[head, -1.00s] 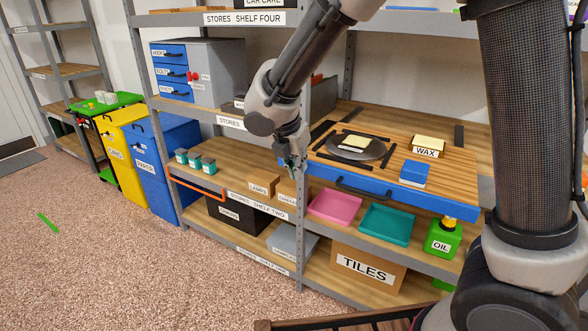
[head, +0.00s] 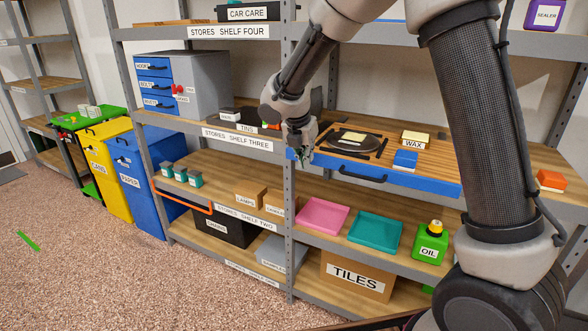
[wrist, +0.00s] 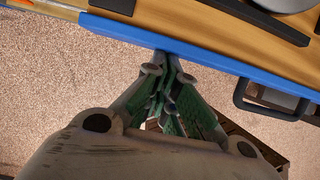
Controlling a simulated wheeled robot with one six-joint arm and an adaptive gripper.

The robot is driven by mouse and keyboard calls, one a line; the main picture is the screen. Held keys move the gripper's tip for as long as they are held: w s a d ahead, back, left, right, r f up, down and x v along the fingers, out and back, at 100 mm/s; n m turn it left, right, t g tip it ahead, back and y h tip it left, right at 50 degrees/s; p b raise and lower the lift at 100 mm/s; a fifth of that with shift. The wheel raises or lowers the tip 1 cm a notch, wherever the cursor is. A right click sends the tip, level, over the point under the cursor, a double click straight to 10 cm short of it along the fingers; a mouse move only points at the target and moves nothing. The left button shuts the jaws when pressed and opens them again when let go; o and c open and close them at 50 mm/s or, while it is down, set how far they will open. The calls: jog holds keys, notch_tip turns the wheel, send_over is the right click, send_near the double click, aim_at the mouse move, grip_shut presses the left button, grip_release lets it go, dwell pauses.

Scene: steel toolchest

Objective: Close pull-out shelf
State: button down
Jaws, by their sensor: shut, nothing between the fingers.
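The pull-out shelf is a wooden board with a blue front (head: 425,185) and a black handle (head: 362,177). It carries a dark plate (head: 350,144) with a pale yellow block on it, a wax block (head: 414,140) and a blue-and-white block (head: 405,160). My gripper (head: 300,160) is at the left end of the blue front, left of the handle. In the wrist view my fingers (wrist: 169,62) are closed together, empty, with their tips against or very near the blue front (wrist: 205,62). The exact contact is hard to tell.
A rack upright (head: 290,235) stands just below my gripper. Beneath the shelf are a pink tray (head: 322,215), a teal tray (head: 375,233) and a green oil can (head: 431,243). An orange block (head: 551,180) is on the right.

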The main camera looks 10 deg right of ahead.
aim_at(324, 144)
jog(key=w+d, duration=0.2)
jog(key=w, duration=0.1)
jog(key=w+d, duration=0.3)
jog(key=w, duration=0.1)
jog(key=w+d, duration=0.3)
jog(key=w, duration=0.1)
jog(key=shift+w+d, duration=0.15)
jog(key=shift+w, duration=0.05)
